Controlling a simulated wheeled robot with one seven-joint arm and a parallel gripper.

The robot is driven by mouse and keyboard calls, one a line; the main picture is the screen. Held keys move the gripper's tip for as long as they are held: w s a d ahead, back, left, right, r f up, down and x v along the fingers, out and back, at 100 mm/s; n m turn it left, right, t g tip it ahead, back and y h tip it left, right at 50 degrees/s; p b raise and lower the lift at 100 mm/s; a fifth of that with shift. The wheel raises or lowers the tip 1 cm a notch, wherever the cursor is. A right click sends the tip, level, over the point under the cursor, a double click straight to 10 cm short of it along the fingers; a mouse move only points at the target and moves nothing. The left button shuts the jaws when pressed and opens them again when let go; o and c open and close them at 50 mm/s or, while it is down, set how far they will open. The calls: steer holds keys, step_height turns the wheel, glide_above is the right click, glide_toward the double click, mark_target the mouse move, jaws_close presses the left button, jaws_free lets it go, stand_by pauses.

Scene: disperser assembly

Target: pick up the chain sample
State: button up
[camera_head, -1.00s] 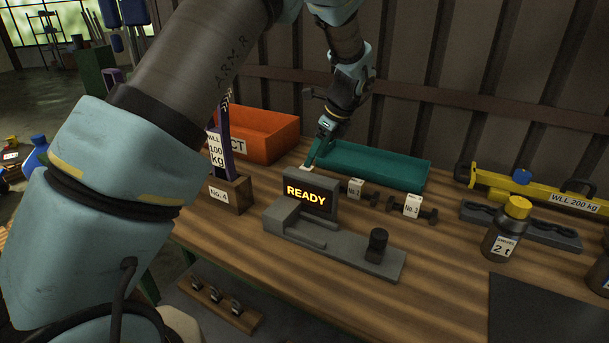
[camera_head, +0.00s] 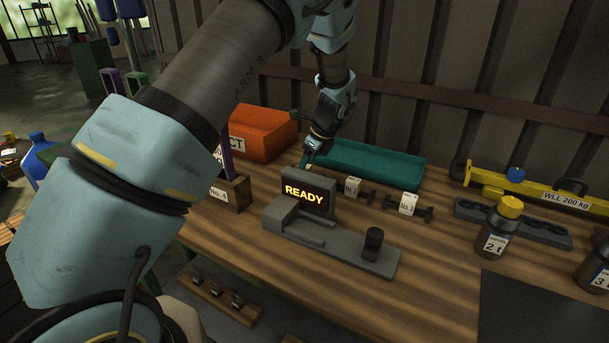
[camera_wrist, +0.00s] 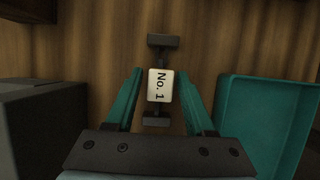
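In the wrist view a dark chain sample with a white tag marked No. 1 (camera_wrist: 160,86) lies on the wooden bench between the two teal fingers of my gripper (camera_wrist: 160,100). The fingers are spread, with a gap on each side of the tag. In the head view my gripper (camera_head: 308,160) points down behind the READY display, and sample No. 1 is hidden there. Two more tagged samples, one marked No. 2 (camera_head: 352,187) and one No. 3 (camera_head: 408,204), lie to the right of it.
A grey test fixture with a READY display (camera_head: 306,194) stands in front of the samples. A teal tray (camera_head: 375,165) is behind them, and an orange bin (camera_head: 265,135) is at left.

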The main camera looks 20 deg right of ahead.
jaws_close()
steer(key=shift+r, duration=0.1)
stand_by(0.6)
